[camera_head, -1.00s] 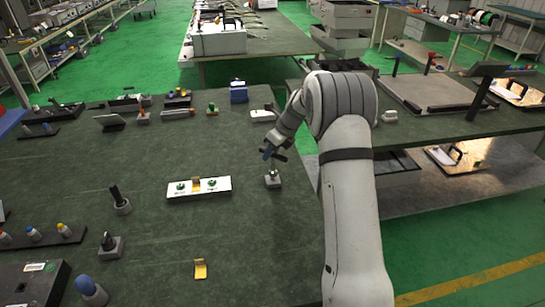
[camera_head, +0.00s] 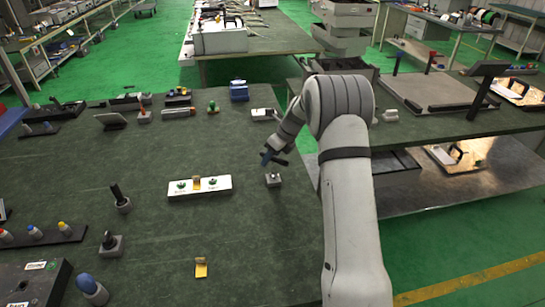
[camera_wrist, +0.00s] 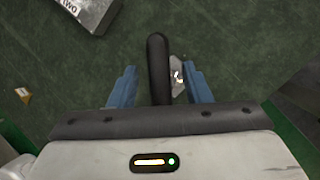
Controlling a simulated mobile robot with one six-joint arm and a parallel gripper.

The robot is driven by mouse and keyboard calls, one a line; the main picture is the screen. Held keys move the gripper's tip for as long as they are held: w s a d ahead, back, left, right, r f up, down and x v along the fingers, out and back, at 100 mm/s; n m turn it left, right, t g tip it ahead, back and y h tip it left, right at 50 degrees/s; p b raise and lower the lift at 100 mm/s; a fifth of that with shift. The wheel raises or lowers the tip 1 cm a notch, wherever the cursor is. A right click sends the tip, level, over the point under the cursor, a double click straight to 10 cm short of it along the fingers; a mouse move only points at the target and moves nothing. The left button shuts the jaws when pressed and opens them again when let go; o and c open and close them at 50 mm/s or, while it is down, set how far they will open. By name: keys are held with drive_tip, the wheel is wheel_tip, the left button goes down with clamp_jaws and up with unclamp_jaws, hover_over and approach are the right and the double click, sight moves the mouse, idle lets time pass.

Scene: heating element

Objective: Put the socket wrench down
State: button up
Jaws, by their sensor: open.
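My gripper (camera_head: 273,157) is above the right part of the green bench, near a small grey square stand (camera_head: 273,180). In the wrist view my gripper (camera_wrist: 160,87) has its two blue fingers spread apart. A long black handle (camera_wrist: 158,65), which looks like the socket wrench, lies between them with a gap visible on each side. A shiny metal piece (camera_wrist: 178,78) shows just right of the handle, partly hidden by it. The lower end of the handle is hidden behind my gripper body. I cannot tell whether the wrench rests in the stand.
A yellow piece (camera_head: 201,268) lies toward the front. Black-handled tools stand in holders (camera_head: 122,205) further left. A white block (camera_head: 262,114) sits behind my gripper. The bench between plate and front is mostly clear.

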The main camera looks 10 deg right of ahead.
drive_tip(key=b+v, duration=0.1)
drive_tip(key=v, duration=1.1)
drive_tip(key=s+a+r+n+h, duration=0.1)
drive_tip(key=s+a+r+n, duration=0.1)
drive_tip(key=s+r+n, duration=0.5)
drive_tip(key=s+f+n+h, duration=0.1)
drive_tip(key=s+n, duration=0.9)
drive_tip(key=s, duration=0.6)
drive_tip(key=s+a+f+n+t+h, duration=0.1)
drive_tip(key=s+n+h, duration=0.1)
drive_tip(key=s+n, duration=0.8)
drive_tip(key=s, duration=0.6)
drive_tip(key=shift+a+f+h, duration=0.25)
drive_tip(key=shift+f+h, duration=0.05)
